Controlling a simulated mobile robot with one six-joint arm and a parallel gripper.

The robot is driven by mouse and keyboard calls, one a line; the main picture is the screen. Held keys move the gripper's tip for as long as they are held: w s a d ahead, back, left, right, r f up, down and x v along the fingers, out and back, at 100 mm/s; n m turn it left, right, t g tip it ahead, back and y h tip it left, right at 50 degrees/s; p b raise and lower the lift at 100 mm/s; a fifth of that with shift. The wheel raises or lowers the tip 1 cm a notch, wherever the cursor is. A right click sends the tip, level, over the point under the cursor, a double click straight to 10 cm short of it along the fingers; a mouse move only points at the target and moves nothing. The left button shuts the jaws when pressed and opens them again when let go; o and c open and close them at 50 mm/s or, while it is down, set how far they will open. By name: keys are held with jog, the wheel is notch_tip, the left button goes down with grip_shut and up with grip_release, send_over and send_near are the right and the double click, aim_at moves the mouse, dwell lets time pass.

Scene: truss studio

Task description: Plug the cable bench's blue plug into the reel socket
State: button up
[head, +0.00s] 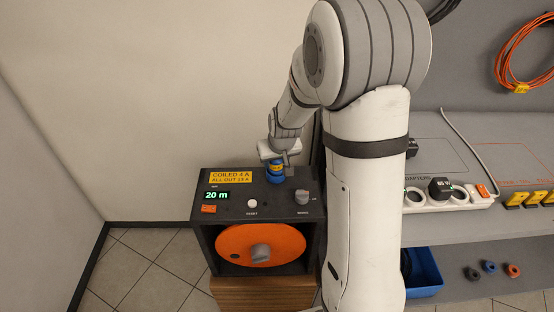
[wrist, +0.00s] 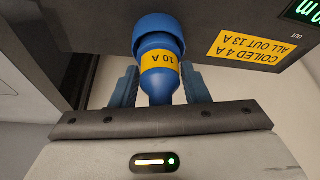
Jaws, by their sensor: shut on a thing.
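The blue plug (wrist: 160,82) has a yellow "10 A" band. It lies between the two fingers of my gripper (wrist: 160,90), which is shut on it. In the head view the plug (head: 276,167) is upright over the top panel of the black reel box (head: 232,213), at the panel's back right. A wider blue collar (wrist: 160,28), seemingly the reel socket, surrounds the plug's far end in the wrist view. The two look in line and touching; how deep the plug sits is hidden. My gripper (head: 277,158) is just above the panel.
The reel box has a yellow label (head: 231,177), a "20 m" display (head: 216,195), a white button (head: 252,203), a grey knob (head: 302,197) and an orange drum (head: 235,244). A bench (head: 440,230) with adapters and a blue bin (head: 425,275) stands right.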

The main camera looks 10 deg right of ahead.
jog(key=o, duration=1.2)
jog(key=shift+c, duration=0.2)
jog(key=shift+o, duration=0.4)
jog(key=o, duration=0.5)
jog(key=shift+c, duration=0.2)
jog(key=shift+r+p, duration=2.9)
jog(key=shift+r, duration=1.65)
